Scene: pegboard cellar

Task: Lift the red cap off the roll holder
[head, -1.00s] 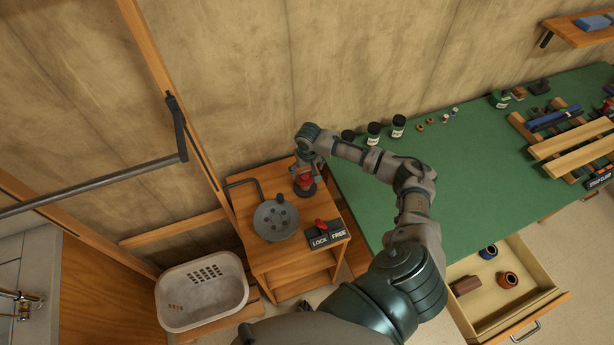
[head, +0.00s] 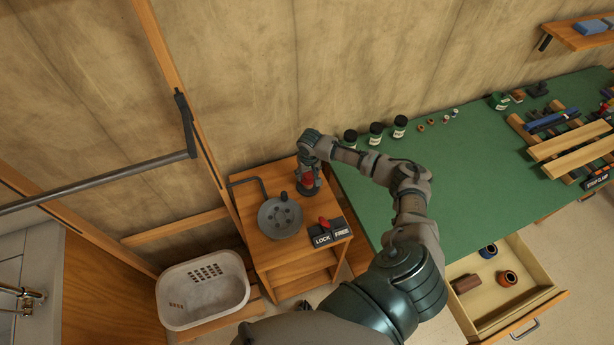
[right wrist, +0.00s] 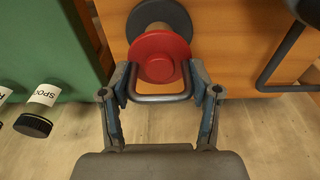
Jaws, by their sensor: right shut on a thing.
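The red cap (head: 308,180) sits at the top of the roll holder (head: 310,191), a dark round-based stand at the back right of the small wooden cart. My right gripper (head: 308,171) reaches down to it. In the right wrist view, the red cap (right wrist: 160,56) is a round disc between the two fingertips of my right gripper (right wrist: 164,84), which is shut on it. A grey bar crosses in front of the cap's near edge. The dark base of the roll holder (right wrist: 158,14) shows behind the cap. Whether the cap touches the holder is unclear. My left gripper is out of view.
A grey crank wheel (head: 280,217) and a LOCK/FREE block with a red lever (head: 331,233) share the wooden cart (head: 262,251). Dark-lidded jars (head: 376,134) stand on the green bench (head: 450,180). A pale basket (head: 203,290) is at lower left; an open drawer (head: 535,275) is at lower right.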

